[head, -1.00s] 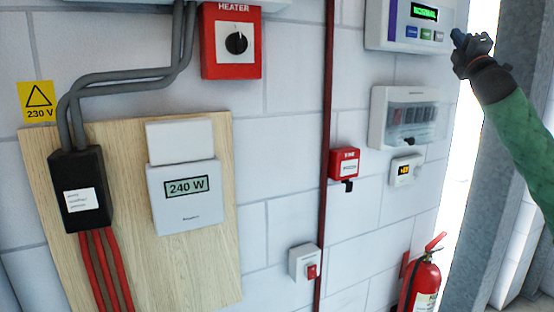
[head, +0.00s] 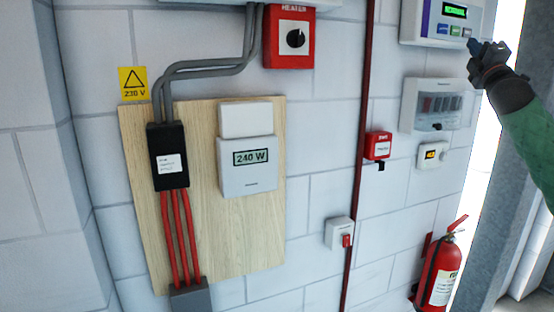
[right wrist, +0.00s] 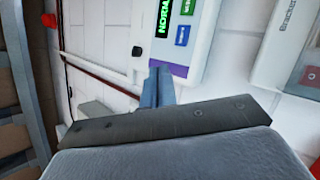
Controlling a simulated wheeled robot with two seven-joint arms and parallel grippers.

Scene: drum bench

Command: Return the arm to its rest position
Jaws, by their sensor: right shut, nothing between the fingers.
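My right gripper (head: 472,43) is at the upper right of the head view, on a green-sleeved arm that comes in from the right edge. It is shut and empty, close to the lower right corner of a white control panel (head: 418,34) with a green lit display. In the right wrist view the blue fingertips (right wrist: 157,86) lie together beside the panel (right wrist: 202,45), over its purple-marked edge. I cannot tell whether they touch it. My left gripper is not in view.
A red heater switch (head: 290,38), a 240 W meter (head: 250,182) on a wooden board (head: 240,245), a clear-covered box (head: 408,108), a red call point (head: 377,146) and a small thermostat (head: 432,156) are on the wall. A fire extinguisher (head: 440,272) hangs lower right.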

